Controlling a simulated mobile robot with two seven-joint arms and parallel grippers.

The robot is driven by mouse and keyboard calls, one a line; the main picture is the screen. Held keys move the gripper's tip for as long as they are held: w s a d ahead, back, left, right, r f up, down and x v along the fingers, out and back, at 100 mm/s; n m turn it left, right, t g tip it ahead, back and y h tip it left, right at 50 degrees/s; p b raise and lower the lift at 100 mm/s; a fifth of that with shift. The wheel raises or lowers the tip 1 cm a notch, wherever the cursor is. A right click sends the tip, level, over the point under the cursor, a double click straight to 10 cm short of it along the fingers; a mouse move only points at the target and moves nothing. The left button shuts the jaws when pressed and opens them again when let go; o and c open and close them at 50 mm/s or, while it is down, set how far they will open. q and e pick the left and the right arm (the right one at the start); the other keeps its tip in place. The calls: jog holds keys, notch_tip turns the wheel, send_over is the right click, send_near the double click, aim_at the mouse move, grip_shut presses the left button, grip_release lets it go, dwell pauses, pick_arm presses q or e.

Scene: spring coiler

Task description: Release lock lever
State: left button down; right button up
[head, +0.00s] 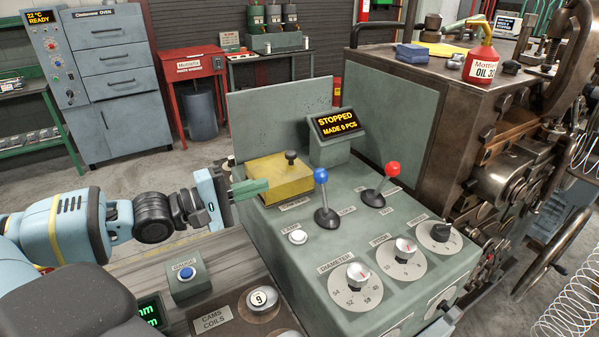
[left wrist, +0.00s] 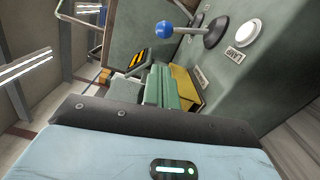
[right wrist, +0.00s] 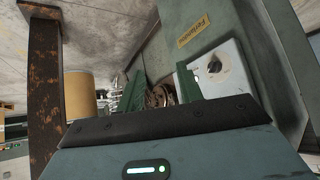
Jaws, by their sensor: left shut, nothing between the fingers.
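A lever with a blue knob (head: 320,176) stands on the green machine panel (head: 270,225); it also shows in the left wrist view (left wrist: 164,30). A second lever with a red knob (head: 392,169) stands to its right, leaning right. A label reading LOCK (head: 346,210) lies between the two bases. My left gripper (head: 258,187) is shut and empty, in front of the yellow cover (head: 280,178) and left of the blue lever, apart from both levers. My right gripper is outside the head view; in the right wrist view its fingers (right wrist: 160,85) are apart with nothing held.
A screen (head: 337,122) behind the levers reads STOPPED. A white lamp button (head: 297,237) and several dials, including the diameter dial (head: 358,272), sit nearer on the panel. A heavy machine (head: 500,170) stands at right.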

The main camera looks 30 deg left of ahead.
aim_at(324, 188)
pick_arm(q)
jog(key=shift+w+f, duration=0.1)
pick_arm(e)
jog(key=shift+f, duration=0.1)
